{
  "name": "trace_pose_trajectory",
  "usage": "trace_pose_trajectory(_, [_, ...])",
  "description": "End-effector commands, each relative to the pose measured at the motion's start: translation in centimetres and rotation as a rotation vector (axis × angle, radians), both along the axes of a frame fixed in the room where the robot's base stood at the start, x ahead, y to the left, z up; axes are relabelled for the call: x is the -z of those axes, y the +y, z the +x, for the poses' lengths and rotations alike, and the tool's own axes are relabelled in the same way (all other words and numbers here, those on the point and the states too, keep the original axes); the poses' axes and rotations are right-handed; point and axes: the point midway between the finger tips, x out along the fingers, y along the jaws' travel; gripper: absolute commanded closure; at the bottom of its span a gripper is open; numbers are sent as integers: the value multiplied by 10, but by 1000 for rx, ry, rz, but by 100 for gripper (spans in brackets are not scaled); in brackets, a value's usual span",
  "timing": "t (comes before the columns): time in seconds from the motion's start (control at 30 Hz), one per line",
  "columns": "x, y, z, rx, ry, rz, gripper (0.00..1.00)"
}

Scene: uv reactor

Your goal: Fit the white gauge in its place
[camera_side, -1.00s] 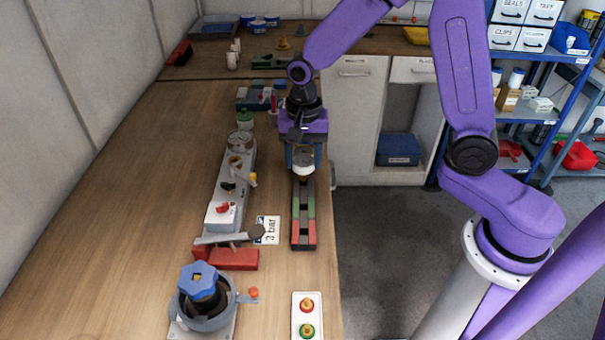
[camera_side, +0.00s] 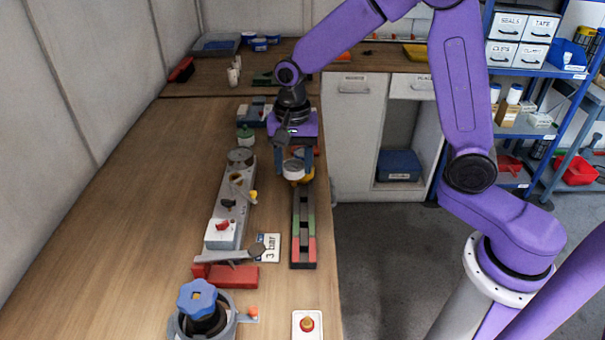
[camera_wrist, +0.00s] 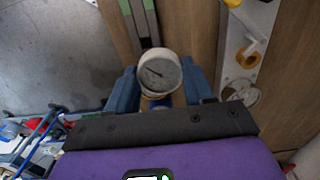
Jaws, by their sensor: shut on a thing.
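The white gauge (camera_side: 292,168) is held between the blue fingers of my gripper (camera_side: 294,163). In the wrist view the gauge (camera_wrist: 158,72) shows its round dial and dark needle facing the camera, with my gripper's fingers (camera_wrist: 160,90) on either side. A brass-coloured part shows below the gauge in the side view. The gauge is near the far end of the long dark rack with green and red sections (camera_side: 304,230), apparently above it. The long grey manifold (camera_side: 231,205) lies to the left, with a round grey fitting (camera_side: 240,156) at its far end. The gauge is apart from the manifold.
A card reading "3 bar" (camera_side: 268,247) lies between manifold and rack. A red block (camera_side: 228,275) and a blue-knobbed unit (camera_side: 198,300) stand nearer the camera. A green-topped jar (camera_side: 245,134) stands beyond the manifold. The wood at left is clear.

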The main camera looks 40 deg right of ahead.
Motion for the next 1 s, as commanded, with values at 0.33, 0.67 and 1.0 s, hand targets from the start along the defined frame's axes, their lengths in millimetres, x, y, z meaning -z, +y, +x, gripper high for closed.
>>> trace_pose_trajectory(0.33, [-30,36,67,1,-2,1,75])
trace_pose_trajectory(0.67, [-57,62,111,0,0,0,75])
trace_pose_trajectory(1.0, [-68,71,125,0,1,-1,75])
